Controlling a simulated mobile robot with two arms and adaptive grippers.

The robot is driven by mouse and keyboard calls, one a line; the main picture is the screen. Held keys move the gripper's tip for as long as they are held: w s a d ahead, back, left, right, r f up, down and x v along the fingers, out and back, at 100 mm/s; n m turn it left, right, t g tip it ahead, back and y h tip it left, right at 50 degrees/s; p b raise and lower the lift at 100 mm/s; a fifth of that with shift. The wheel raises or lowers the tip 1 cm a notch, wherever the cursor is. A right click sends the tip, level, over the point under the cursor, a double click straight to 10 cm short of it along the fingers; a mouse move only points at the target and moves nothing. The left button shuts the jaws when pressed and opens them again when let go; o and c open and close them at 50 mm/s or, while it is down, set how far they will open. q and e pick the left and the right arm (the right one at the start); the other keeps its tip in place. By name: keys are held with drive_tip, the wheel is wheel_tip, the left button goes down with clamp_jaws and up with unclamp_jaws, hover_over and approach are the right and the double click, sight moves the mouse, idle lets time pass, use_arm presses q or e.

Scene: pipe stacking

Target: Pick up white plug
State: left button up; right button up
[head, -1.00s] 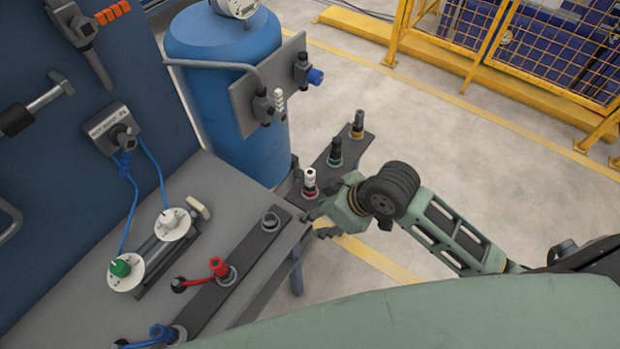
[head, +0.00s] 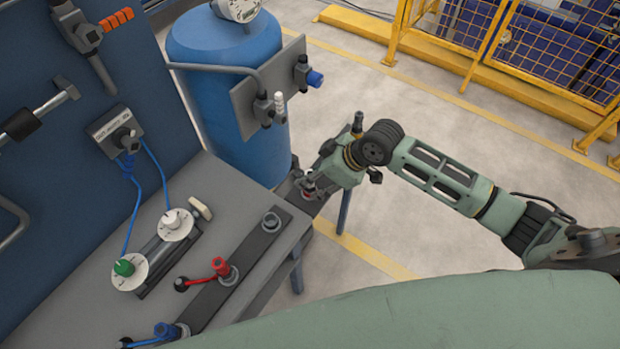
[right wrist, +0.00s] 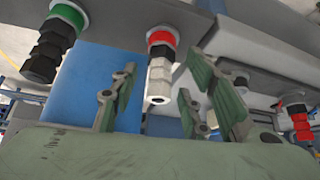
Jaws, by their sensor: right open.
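The white plug (right wrist: 160,75) shows in the right wrist view, seated in a red-ringed socket (right wrist: 161,38) on a dark grey strip. My right gripper (right wrist: 165,85) is open, with green finger pads to the left and right of the plug in that picture. I see no clear grip on it. In the head view my right gripper (head: 312,186) is at the plug's place on the strip beyond the table corner, and hides most of the plug. My left gripper is not in view.
A black plug with a green ring (right wrist: 52,48) is beside the white plug. A yellow-ringed plug (head: 357,124) stands behind my right wrist. A blue tank (head: 225,50) with a side panel stands close. The grey table (head: 225,187) holds dials and a red plug (head: 220,267).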

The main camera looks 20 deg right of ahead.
drive_tip(key=shift+x, duration=0.9)
drive_tip(key=shift+c, duration=0.3)
clamp_jaws()
